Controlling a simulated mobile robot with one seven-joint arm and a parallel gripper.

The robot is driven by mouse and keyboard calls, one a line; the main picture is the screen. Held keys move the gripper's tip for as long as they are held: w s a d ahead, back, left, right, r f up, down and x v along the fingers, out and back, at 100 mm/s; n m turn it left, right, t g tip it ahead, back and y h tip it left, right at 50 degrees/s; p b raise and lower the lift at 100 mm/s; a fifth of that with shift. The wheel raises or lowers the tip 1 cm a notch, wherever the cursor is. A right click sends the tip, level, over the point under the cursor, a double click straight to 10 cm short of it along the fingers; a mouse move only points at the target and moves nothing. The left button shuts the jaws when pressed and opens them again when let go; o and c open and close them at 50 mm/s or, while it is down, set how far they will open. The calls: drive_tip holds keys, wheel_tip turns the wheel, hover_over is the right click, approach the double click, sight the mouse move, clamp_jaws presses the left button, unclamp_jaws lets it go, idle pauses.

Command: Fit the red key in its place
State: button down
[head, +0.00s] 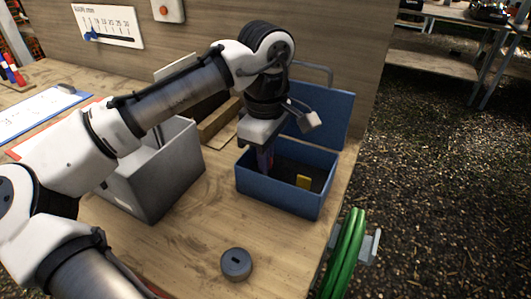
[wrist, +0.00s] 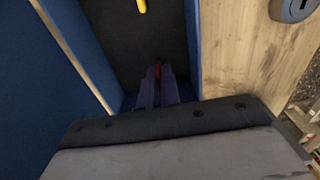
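My gripper (head: 266,160) points down inside the open blue box (head: 275,196). In the wrist view its two dark fingers (wrist: 157,88) are close together, with a thin red piece, the red key (wrist: 157,72), between them. The fingers appear shut on it; most of the key is hidden by them. A round dark-grey piece (head: 236,264) with a small dark slot in its top stands on the table in front of the box, apart from the gripper. It also shows in the wrist view's top right corner (wrist: 293,9).
A yellow piece (head: 303,182) is in the blue box. The raised lid (head: 325,118) stands behind. A grey bin (head: 165,185) is left of the box. Green hose loops (head: 346,250) hang at the table's right edge. Bare wood surrounds the round piece.

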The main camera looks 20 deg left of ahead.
drive_tip(key=shift+f, duration=0.35)
drive_tip(key=shift+f, duration=0.1)
drive_tip(key=shift+f, duration=0.45)
drive_tip(key=c, duration=1.5)
unclamp_jaws()
drive_tip(key=shift+c, duration=0.2)
drive_tip(key=shift+r, duration=0.1)
wheel_tip(320, 180, up, 14)
drive_tip(key=shift+p, duration=0.4)
drive_tip(key=shift+s+f, duration=0.1)
drive_tip(key=shift+f, duration=0.15)
